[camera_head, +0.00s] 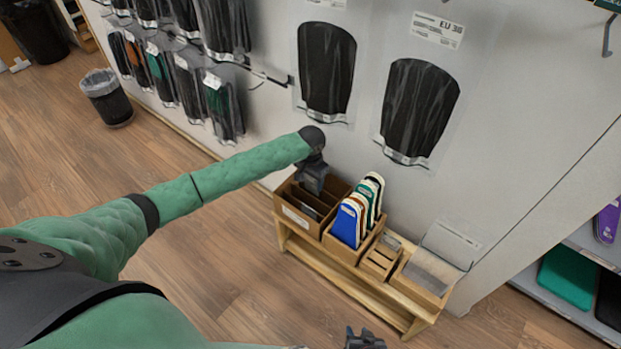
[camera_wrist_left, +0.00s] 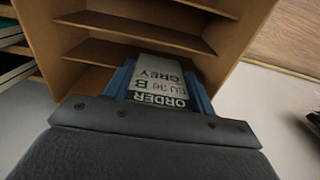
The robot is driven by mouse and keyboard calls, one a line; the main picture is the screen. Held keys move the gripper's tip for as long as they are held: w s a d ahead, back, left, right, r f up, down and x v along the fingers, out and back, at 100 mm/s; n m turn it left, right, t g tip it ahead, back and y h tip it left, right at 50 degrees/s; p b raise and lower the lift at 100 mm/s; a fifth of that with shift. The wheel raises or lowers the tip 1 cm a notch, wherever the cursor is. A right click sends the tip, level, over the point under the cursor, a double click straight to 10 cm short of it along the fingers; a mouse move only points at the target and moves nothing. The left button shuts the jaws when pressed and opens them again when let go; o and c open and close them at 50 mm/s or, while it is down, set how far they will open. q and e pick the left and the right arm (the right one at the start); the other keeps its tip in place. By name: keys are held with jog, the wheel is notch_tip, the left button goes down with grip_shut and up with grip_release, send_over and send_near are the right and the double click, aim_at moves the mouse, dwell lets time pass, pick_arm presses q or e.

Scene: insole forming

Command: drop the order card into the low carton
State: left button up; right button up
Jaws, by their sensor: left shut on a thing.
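My left gripper (camera_head: 312,180) is at the left end of the wooden bench, over a brown box with dividers (camera_head: 291,214). In the left wrist view its blue fingers are shut on the order card (camera_wrist_left: 160,80), a white and green card with printed text. The card points toward the divided brown box (camera_wrist_left: 235,65). In the head view the card is hidden by the gripper. A low open carton (camera_head: 437,287) with a grey inside stands at the bench's right end. My right gripper (camera_head: 366,340) is at the bottom edge, partly cut off; its opening is unclear.
A box of upright blue, green and white insoles (camera_head: 345,246) and a small slotted wooden box (camera_head: 379,262) stand between. A pale labelled panel (camera_head: 449,243) rises behind the carton. Packed insoles hang on the wall. The wooden floor (camera_head: 215,285) before the bench is clear.

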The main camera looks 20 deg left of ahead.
pick_arm(q)
jog(key=f, duration=0.1)
jog(key=s+f, duration=0.1)
jog(key=shift+a+f, duration=0.1)
jog(key=shift+f, duration=0.3)
pick_arm(e)
jog(key=shift+f, duration=0.25)
pick_arm(q)
jog(key=o, duration=0.9)
jog(key=shift+c, duration=0.2)
jog(key=shift+b, duration=0.35)
jog(key=shift+o, duration=0.4)
jog(key=r, duration=0.3)
jog(key=shift+w+d, duration=0.2)
jog(key=shift+w, duration=0.1)
notch_tip(320, 180, up, 6)
jog(key=p, duration=0.1)
send_over(310, 188)
jog(key=shift+s+d, duration=0.2)
jog(key=shift+d, duration=0.05)
pick_arm(e)
jog(key=shift+r, duration=0.1)
jog(key=shift+w, duration=0.2)
jog(key=shift+d, duration=0.15)
